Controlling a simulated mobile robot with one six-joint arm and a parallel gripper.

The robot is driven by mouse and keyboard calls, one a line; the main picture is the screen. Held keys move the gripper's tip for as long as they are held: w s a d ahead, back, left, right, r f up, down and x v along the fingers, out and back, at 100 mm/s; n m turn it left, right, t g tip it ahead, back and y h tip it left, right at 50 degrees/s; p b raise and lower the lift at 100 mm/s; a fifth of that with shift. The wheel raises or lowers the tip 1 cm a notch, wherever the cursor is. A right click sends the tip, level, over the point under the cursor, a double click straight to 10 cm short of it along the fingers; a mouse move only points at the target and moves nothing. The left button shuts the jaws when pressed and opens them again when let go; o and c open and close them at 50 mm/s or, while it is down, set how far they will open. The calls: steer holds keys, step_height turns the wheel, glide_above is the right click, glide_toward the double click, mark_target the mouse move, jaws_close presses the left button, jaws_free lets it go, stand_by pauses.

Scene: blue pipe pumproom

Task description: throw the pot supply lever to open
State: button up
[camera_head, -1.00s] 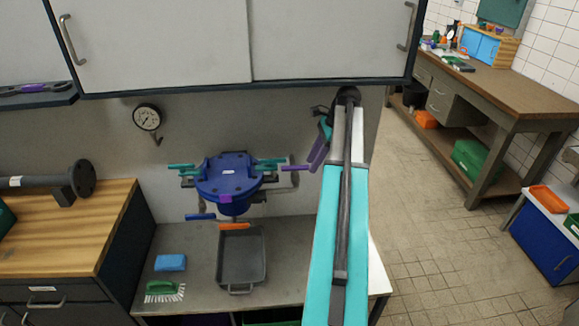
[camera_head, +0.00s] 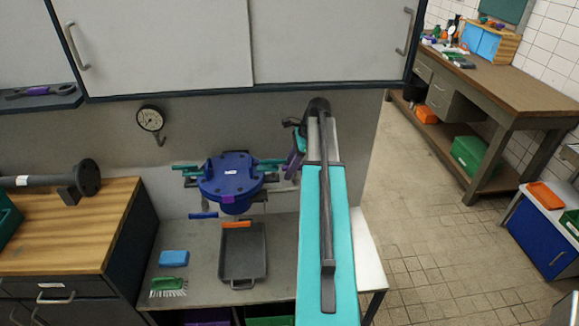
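The blue round pot (camera_head: 230,180) is mounted at the wall above the bench, with pipes on both sides. Teal handles stick out at its left (camera_head: 186,168) and right (camera_head: 270,164). A blue lever (camera_head: 203,215) sits low at its left and an orange lever (camera_head: 236,224) below it. I cannot tell which one is the pot supply lever. My gripper (camera_head: 296,163), with purple fingers, is just right of the right-hand pipework, partly hidden by my arm. Its fingertips are too small and covered to tell whether they are open or touching anything.
A grey tray (camera_head: 242,268), blue sponge (camera_head: 174,257) and green brush (camera_head: 168,284) lie on the bench below. A pressure gauge (camera_head: 150,118) is on the wall. The wall cabinet (camera_head: 165,45) overhangs above. Open floor (camera_head: 425,230) lies to the right.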

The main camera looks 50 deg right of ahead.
jaws_close()
stand_by(0.5)
steer(key=n, duration=0.1)
steer(key=n+g+p, duration=0.1)
steer(key=n, duration=0.1)
steer(key=shift+s+a+y, duration=0.15)
steer(key=shift+s+y, duration=0.05)
steer(key=shift+y, duration=0.2)
steer(key=shift+s+a+n+g+p, duration=0.15)
steer(key=shift+n+g, duration=0.1)
steer(key=shift+n, duration=0.5)
steer(key=shift+s+d+n+g+p, duration=0.1)
steer(key=shift+n+g, duration=0.2)
steer(key=shift+n, duration=0.4)
steer(key=shift+s+a+n+g+p, duration=0.15)
steer(key=shift+n+g, duration=0.1)
steer(key=shift+n, duration=0.5)
jaws_free()
steer(key=shift+s, duration=0.1)
